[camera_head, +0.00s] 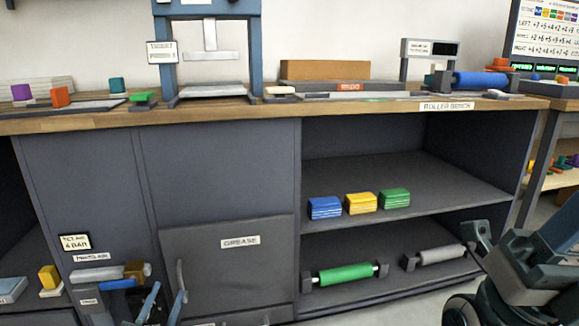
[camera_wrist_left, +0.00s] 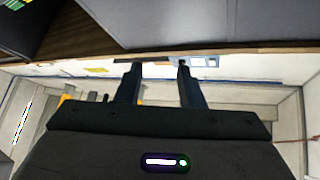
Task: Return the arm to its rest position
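My left gripper (camera_head: 163,298) shows at the bottom edge of the head view, in front of the lower cabinet and close to the handle of the grease door (camera_head: 240,262). In the left wrist view my left gripper (camera_wrist_left: 159,68) has its two dark fingers apart with nothing held between them. My right arm (camera_head: 530,262) comes in at the lower right of the head view, in front of the shelf end. Whether its gripper fingers are apart cannot be made out.
The roller bench (camera_head: 390,107) spans the view, with a blue press frame (camera_head: 254,45) on top. Its open shelves hold blue (camera_head: 324,208), yellow (camera_head: 361,203) and green (camera_head: 395,198) blocks, a green roller (camera_head: 345,273) and a grey roller (camera_head: 440,254). Floor shows at lower right.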

